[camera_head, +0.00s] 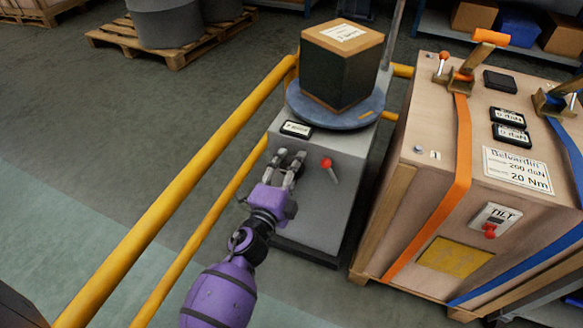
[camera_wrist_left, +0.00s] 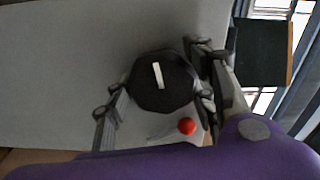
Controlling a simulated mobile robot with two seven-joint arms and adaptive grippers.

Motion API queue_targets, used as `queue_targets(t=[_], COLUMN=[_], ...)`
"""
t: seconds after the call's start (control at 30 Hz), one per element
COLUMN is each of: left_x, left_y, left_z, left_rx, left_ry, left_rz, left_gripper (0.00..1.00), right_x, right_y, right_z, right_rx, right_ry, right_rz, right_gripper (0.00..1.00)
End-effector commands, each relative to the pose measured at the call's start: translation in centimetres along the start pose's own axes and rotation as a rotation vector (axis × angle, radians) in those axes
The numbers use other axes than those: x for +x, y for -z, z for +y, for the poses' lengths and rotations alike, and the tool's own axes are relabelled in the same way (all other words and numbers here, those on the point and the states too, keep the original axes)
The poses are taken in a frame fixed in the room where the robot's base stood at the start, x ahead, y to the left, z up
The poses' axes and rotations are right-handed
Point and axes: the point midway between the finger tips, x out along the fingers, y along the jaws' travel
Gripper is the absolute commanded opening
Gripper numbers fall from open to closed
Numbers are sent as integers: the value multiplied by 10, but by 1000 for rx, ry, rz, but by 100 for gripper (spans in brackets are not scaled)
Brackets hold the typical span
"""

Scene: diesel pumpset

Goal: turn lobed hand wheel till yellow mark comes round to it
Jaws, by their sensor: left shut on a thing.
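The lobed hand wheel (camera_wrist_left: 160,92) is a dark, many-sided knob on the front of the grey cabinet (camera_head: 335,195). It shows in the left wrist view with a pale bar (camera_wrist_left: 157,75) on its face, standing nearly upright. My left gripper (camera_head: 289,168) is at the cabinet's front, its fingers around the wheel; in the left wrist view the fingers (camera_wrist_left: 160,97) are on both sides of the wheel. In the head view the gripper hides the wheel. I cannot make out a yellow mark beside the wheel. My right gripper is not in view.
A red-knobbed lever (camera_head: 327,164) is just right of my gripper. A disc (camera_head: 300,112) on the cabinet top carries a box (camera_head: 340,70); a small display (camera_head: 296,129) sits below. Yellow rails (camera_head: 190,140) run left, and a strapped wooden crate (camera_head: 415,200) stands right.

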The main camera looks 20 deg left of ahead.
Motion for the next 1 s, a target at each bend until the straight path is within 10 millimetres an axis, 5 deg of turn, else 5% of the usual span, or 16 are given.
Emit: queue_targets(t=[0.3,0.63,0.67,0.7,0.8,1.0], left_x=[-1,-1,-1,-1,-1,0], left_y=[1,1,1,1,1,1], left_z=[0,3,3,3,2,1], left_rx=[-312,-332,-332,-332,-331,-331], left_ry=[-3,-5,-5,-5,-4,-3], left_rz=[-2,-2,-2,-2,-2,-2], left_gripper=[24,24,53,58,68,68], right_x=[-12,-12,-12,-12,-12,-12], right_y=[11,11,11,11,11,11], right_z=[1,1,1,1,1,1], right_rx=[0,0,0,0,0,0], right_ry=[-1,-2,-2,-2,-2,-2], right_rz=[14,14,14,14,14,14], right_gripper=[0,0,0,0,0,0])
